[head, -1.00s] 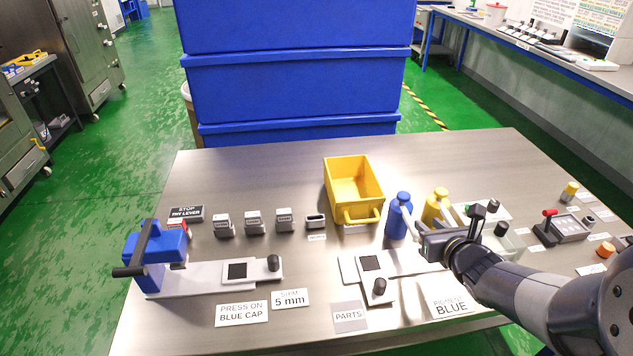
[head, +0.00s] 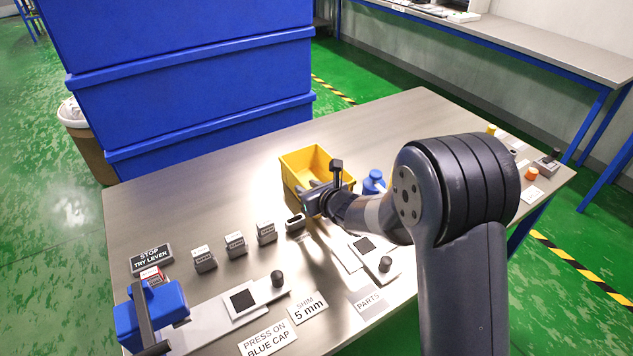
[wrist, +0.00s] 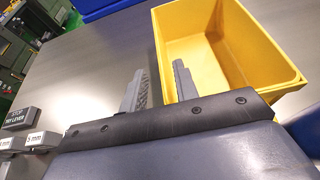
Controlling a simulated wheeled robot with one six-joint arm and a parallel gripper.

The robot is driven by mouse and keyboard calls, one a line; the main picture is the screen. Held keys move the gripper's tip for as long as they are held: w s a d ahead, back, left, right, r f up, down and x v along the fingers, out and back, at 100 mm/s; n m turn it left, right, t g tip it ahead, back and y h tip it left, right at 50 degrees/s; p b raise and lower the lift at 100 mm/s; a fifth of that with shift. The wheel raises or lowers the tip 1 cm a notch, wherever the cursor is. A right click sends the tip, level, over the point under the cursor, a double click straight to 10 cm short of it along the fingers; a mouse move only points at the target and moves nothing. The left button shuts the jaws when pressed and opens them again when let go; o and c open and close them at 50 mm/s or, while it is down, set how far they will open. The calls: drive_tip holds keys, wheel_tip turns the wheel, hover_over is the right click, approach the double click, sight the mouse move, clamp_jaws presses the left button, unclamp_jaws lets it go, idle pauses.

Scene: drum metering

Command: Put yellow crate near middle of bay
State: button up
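The yellow crate (head: 293,173) stands upright on the metal table (head: 215,170), in front of the stacked blue bins. It also shows large in the wrist view (wrist: 255,70), with its empty inside visible. My gripper (head: 314,187) is at the crate's near side in the head view and hides part of it. In the wrist view my gripper (wrist: 160,85) is open, its two fingers apart. The left finger appears outside the crate's side wall and the right finger over its inside. I cannot tell whether either finger touches the wall. No bay is clearly marked in view.
A blue bottle (head: 373,183) stands close right of the crate. Several small grey blocks (head: 235,244) form a row to the left. A blue lever press (head: 150,312) is at the front left.

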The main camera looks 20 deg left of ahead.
sight(304, 185)
drive_tip(key=shift+p+x, duration=0.35)
drive_tip(key=shift+x, duration=1.2)
drive_tip(key=shift+w+d, duration=0.1)
clamp_jaws()
